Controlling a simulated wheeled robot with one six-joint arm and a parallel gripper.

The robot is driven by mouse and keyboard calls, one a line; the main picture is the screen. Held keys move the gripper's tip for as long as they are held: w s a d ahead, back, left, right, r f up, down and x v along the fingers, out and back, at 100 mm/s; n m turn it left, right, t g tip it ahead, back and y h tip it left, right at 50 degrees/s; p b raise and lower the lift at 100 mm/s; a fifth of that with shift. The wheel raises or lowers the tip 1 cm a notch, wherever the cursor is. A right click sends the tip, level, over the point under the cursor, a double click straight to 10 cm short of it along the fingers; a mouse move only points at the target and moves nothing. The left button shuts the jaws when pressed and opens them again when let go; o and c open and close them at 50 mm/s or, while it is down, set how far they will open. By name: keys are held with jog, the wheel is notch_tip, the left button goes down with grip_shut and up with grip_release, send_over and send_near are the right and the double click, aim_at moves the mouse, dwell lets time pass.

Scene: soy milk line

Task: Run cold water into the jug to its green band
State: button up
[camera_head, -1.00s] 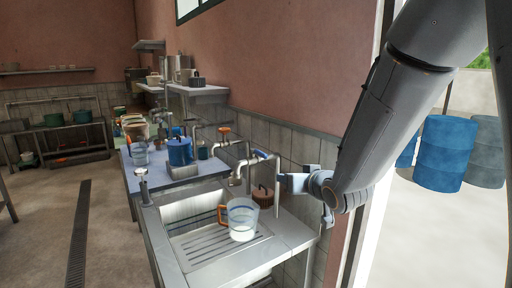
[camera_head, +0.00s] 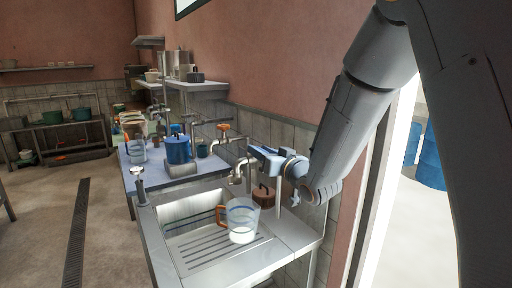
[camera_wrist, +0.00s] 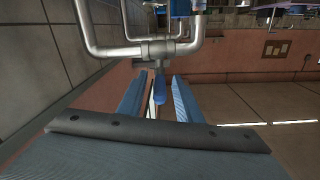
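The clear jug (camera_head: 243,226) with an orange handle stands upright on the ribbed sink drainer, below the tap spout (camera_head: 236,178). Coloured bands circle the jug; its lower part looks pale, and I cannot tell the water level. No clear stream shows at the spout. My gripper (camera_head: 257,154) is at the tap in the head view and hides its handle. In the wrist view, the blue tap handle (camera_wrist: 160,88) on the metal pipe lies between the fingertips of my gripper (camera_wrist: 157,92). The fingers are apart, with visible gaps beside the handle.
A brown lidded pot (camera_head: 264,196) stands right behind the jug, under my gripper. Another tap with an orange handle (camera_head: 223,128) is farther back. A blue pot (camera_head: 178,150) stands on the adjoining counter. The tiled wall is close to my arm on the right.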

jog(key=shift+p+x, duration=0.3)
jog(key=shift+x, duration=1.25)
grip_shut()
jog(key=shift+d, duration=0.1)
